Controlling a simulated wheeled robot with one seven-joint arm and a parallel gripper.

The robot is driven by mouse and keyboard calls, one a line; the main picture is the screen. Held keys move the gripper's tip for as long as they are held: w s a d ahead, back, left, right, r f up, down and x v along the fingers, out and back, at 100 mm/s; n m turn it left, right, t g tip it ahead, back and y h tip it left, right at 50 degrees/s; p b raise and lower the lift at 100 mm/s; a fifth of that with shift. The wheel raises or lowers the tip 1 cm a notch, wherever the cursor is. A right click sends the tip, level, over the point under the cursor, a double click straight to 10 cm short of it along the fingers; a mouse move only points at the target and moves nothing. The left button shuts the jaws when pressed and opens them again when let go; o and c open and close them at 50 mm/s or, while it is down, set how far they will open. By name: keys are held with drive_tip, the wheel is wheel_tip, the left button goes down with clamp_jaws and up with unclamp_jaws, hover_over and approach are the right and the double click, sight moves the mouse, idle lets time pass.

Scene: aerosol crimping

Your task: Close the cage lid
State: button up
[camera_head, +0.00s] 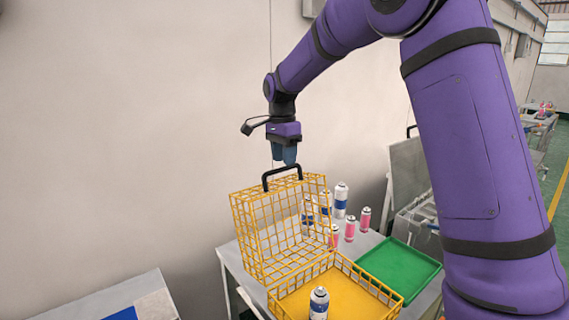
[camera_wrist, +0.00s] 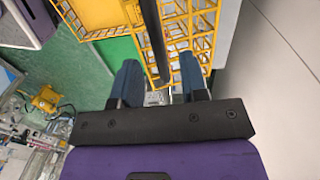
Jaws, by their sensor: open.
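The yellow wire cage (camera_head: 335,292) stands on the table. Its lid (camera_head: 280,226) is raised upright on the cage's back left side, with a black handle (camera_head: 282,176) on its top edge. My gripper (camera_head: 284,162) points down just above the handle, with its blue fingers apart. In the wrist view, the open fingers of my gripper (camera_wrist: 160,85) lie on either side of the black handle (camera_wrist: 152,40), and yellow lid mesh (camera_wrist: 190,40) shows behind. I cannot tell whether the fingers touch the handle. A white and blue can (camera_head: 319,303) stands at the cage's front.
A green tray (camera_head: 400,268) lies right of the cage. Several white and blue cans (camera_head: 340,200) and pink cans (camera_head: 365,218) stand behind the cage. A wall (camera_head: 130,130) rises behind the table. The air above the cage base is free.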

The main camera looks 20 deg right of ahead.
drive_tip(key=shift+s+f, duration=0.1)
drive_tip(key=shift+f, duration=0.95)
clamp_jaws()
drive_tip(key=shift+d, duration=0.1)
